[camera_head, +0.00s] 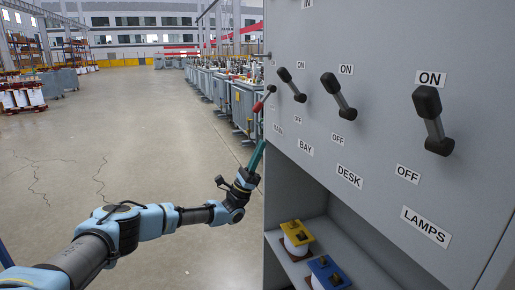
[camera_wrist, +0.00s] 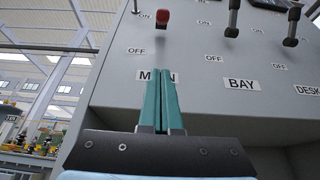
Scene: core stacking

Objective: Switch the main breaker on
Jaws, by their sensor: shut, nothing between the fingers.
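The main breaker lever has a red grip (camera_head: 258,105) and is the farthest lever in its row on the grey panel. In the head view its grip hangs lower than its dark pivot end, slanting out from the panel. In the wrist view the red grip (camera_wrist: 162,19) shows beyond my fingertips, above the partly covered MAIN label (camera_wrist: 145,76). My gripper (camera_head: 263,143) has teal fingers pressed together, empty, just below the red grip. In the wrist view my gripper (camera_wrist: 161,72) points up toward the lever, with a visible gap between them.
The BAY lever (camera_head: 292,86), DESK lever (camera_head: 339,97) and LAMPS lever (camera_head: 433,122) stand raised toward ON along the same panel. Below is an open shelf (camera_head: 330,235) with a yellow-topped part (camera_head: 296,236) and a blue-topped part (camera_head: 327,272).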

